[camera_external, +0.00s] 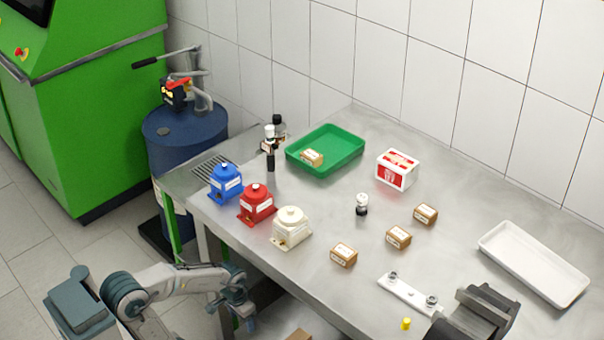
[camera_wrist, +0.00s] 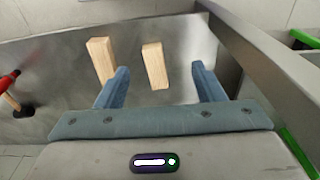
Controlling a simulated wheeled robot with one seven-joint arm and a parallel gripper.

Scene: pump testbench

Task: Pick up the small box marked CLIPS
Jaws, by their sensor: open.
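Several small brown boxes with white labels show in the external view: one box (camera_external: 343,254) near the table's front, two boxes (camera_external: 398,237) (camera_external: 425,213) to its right, and one box (camera_external: 312,158) in the green tray (camera_external: 352,163). Their labels are too small to read, so I cannot tell which is marked CLIPS. My gripper (camera_external: 243,312) is low at the table's front left edge, away from these boxes. In the wrist view my gripper (camera_wrist: 160,68) is open and empty, with no CLIPS box visible.
Two wooden blocks (camera_wrist: 102,60) (camera_wrist: 154,65) lie on a metal surface beyond my fingers. Blue (camera_external: 225,183), red (camera_external: 256,205) and cream (camera_external: 291,229) pump-like units line the table's left front. A white tray (camera_external: 533,264) lies right. A metal rail (camera_wrist: 265,55) runs beside my gripper.

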